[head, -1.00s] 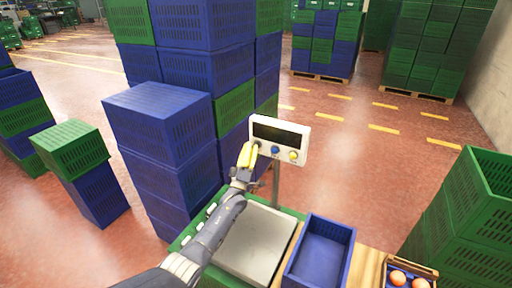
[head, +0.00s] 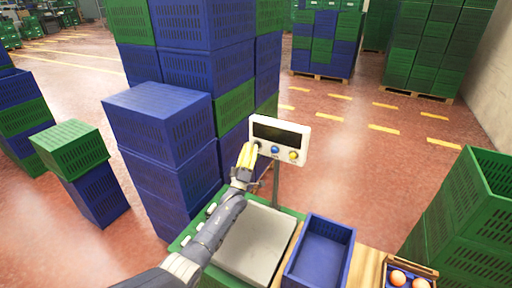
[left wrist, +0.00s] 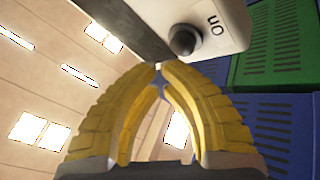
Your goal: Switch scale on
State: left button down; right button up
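The scale's white display head (head: 280,139) stands on a post behind the flat grey weighing plate (head: 254,243). Its screen is dark. Below the screen are a blue button (head: 275,150), a yellow button (head: 293,155) and a dark button at the left, partly hidden by my gripper. In the left wrist view a dark round button (left wrist: 184,40) sits beside the letters "on". My left gripper (head: 248,150) has yellow fingers, at the left edge of the display head. In the left wrist view its fingertips (left wrist: 159,67) meet, just below the button, with a visible gap from it. My right gripper is not in view.
An empty blue crate (head: 320,252) stands right of the weighing plate. A small box (head: 411,270) with oranges is further right. Blue and green crate stacks (head: 165,125) stand close behind my left arm, and green crates (head: 468,215) at the right.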

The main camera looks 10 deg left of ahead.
pick_arm(q)
jog(key=shift+w, duration=0.15)
jog(key=shift+w+d, duration=0.1)
jog(key=shift+w, duration=0.15)
jog(key=shift+w+d, duration=0.15)
jog(key=shift+w, duration=0.4)
dwell(1.1)
dwell(0.4)
jog(key=shift+s+a, duration=0.2)
jog(key=shift+s, duration=0.75)
jog(key=shift+s, duration=0.1)
jog(key=shift+s+a, duration=0.2)
jog(key=shift+s, duration=0.6)
jog(key=shift+s+a, duration=0.2)
jog(key=shift+s, duration=0.55)
jog(key=shift+s+a, duration=0.2)
jog(key=shift+s, duration=0.6)
